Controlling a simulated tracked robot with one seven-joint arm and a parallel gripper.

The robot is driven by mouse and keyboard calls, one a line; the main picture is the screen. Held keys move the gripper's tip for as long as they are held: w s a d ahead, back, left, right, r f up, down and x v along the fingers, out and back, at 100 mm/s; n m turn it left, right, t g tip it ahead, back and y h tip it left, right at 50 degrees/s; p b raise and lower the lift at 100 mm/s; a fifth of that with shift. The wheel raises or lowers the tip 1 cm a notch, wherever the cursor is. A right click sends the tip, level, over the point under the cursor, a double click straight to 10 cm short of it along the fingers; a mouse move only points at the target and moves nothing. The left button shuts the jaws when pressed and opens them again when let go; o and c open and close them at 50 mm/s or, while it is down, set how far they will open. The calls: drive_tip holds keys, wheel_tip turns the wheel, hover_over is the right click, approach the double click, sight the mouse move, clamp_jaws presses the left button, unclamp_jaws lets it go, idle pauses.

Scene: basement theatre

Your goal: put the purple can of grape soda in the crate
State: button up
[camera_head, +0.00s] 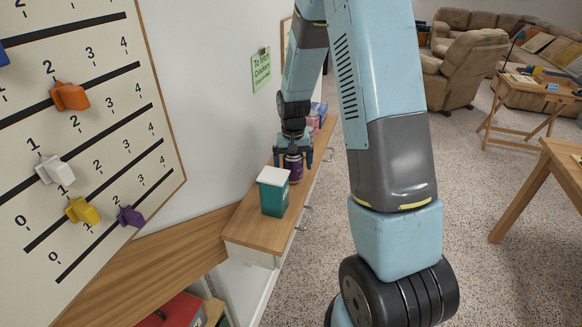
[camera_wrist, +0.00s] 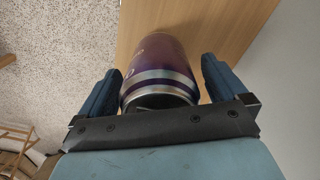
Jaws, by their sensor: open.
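The purple can (camera_head: 293,167) stands on the wooden top of a narrow wall cabinet (camera_head: 249,226). In the wrist view the purple can (camera_wrist: 160,66) lies between my two fingers, with a gap on each side. My gripper (camera_head: 293,160) is open around the can; it also shows in the wrist view (camera_wrist: 160,88). The crate cannot be made out for certain in either view.
A teal box with a white lid (camera_head: 273,192) stands on the cabinet in front of the can. Pink and blue items (camera_head: 316,114) stand behind it. A white wall is on the left. A red object (camera_head: 172,312) is low at the front. Speckled floor lies right.

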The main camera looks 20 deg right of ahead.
drive_tip(key=shift+c, duration=0.3)
drive_tip(key=c, duration=1.5)
drive_tip(key=shift+o, duration=0.2)
drive_tip(key=shift+r, duration=0.7)
drive_tip(key=s+r, duration=1.1)
drive_tip(key=s, duration=0.3)
drive_tip(key=shift+a+r, duration=0.15)
drive_tip(key=shift+r, duration=0.2)
